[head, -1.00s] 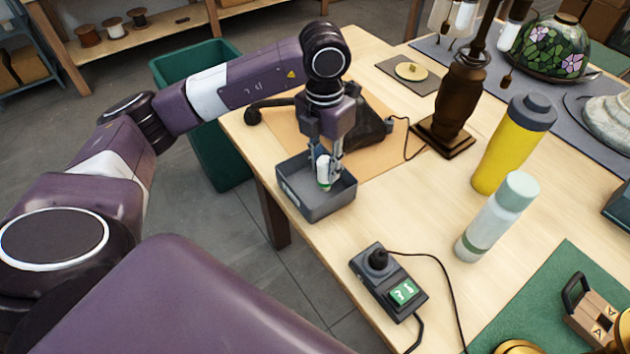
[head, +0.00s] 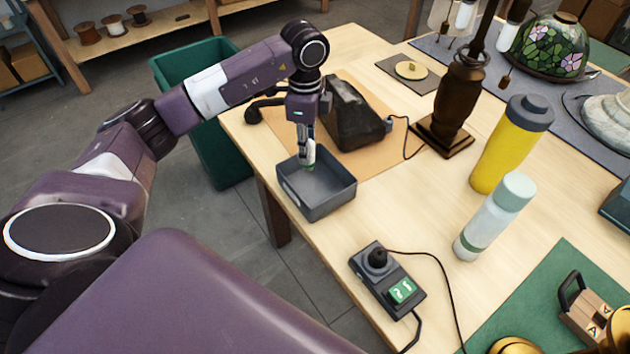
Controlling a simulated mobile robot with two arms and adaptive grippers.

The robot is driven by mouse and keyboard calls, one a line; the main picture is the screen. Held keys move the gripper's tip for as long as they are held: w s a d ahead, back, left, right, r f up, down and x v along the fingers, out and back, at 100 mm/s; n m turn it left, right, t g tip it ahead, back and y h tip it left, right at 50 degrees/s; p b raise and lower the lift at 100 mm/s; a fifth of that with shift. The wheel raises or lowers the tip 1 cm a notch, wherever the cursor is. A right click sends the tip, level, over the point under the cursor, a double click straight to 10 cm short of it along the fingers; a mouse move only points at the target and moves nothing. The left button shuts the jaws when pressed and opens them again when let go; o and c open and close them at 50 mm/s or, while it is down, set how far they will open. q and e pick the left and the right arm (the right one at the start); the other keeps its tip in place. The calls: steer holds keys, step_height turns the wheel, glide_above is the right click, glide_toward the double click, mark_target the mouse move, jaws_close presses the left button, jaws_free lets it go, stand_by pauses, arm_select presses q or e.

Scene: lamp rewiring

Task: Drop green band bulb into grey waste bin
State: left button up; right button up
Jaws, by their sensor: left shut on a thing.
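The bulb (head: 309,154) is small and white, with green showing at its lower end. My left gripper (head: 306,148) points down and is shut on it. The open grey waste bin (head: 320,207) stands at the table's left edge. In the head view the bulb overlaps the bin's far wall, near its far left corner. I cannot tell whether its lower end is below the rim. The visible part of the bin's floor looks empty. The fingertips are small and partly hidden by the bulb. My right gripper is not in view.
A dark lamp base (head: 446,125), a yellow bottle (head: 505,150) and a pale bottle (head: 490,222) stand to the right. A black corded switch box (head: 388,282) is nearer. A black object (head: 352,115) lies behind the bin. A green tub (head: 222,150) stands on the floor.

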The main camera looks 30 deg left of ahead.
arm_select(q)
steer(key=shift+f+b, duration=2.25)
steer(key=shift+f, duration=0.8)
steer(key=shift+r, duration=0.1)
steer(key=o, duration=1.1)
steer(key=shift+r, duration=0.1)
step_height(320, 180, up, 12)
steer(key=shift+f, duration=0.1)
steer(key=shift+f, duration=0.1)
